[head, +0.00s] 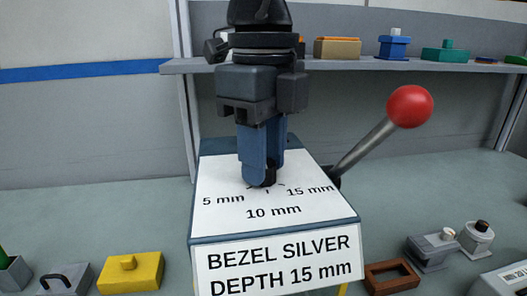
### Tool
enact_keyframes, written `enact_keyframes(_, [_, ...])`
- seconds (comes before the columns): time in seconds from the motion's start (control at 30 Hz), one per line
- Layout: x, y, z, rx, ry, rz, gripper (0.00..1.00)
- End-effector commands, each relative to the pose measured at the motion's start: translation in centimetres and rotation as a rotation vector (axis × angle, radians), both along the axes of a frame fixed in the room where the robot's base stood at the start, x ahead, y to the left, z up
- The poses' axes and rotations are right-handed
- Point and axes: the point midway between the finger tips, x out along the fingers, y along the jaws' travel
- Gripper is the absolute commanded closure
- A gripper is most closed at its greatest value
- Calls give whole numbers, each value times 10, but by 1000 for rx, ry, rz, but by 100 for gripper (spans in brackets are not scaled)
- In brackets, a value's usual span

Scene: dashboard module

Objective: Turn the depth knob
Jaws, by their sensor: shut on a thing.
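The dashboard module is a blue-grey box with a white top plate (225,212) marked 5 mm, 10 mm and 15 mm. Its front label (278,266) reads "BEZEL SILVER DEPTH 15 mm". My gripper (264,182) points down over the top plate, its blue fingers shut around the small dark depth knob (270,178) among the marks. The fingers hide most of the knob, so I cannot tell which mark it points to.
A lever with a red ball (410,106) rises at the module's right side, close to my gripper. A yellow block (131,272) lies front left. A brown frame (393,277) and small grey parts (432,251) lie front right. A shelf (350,65) behind holds coloured parts.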

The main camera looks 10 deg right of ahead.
Motion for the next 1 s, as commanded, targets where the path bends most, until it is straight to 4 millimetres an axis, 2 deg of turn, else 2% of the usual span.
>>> enact_keyframes(0.03, [0,0,0,0,0,0,84])
enact_keyframes(0.2, [0,0,0,-1,-1,0,98])
enact_keyframes(0.57, [0,0,-1,0,-1,71,98])
enact_keyframes(1.0, [0,0,-1,0,-1,431,98])
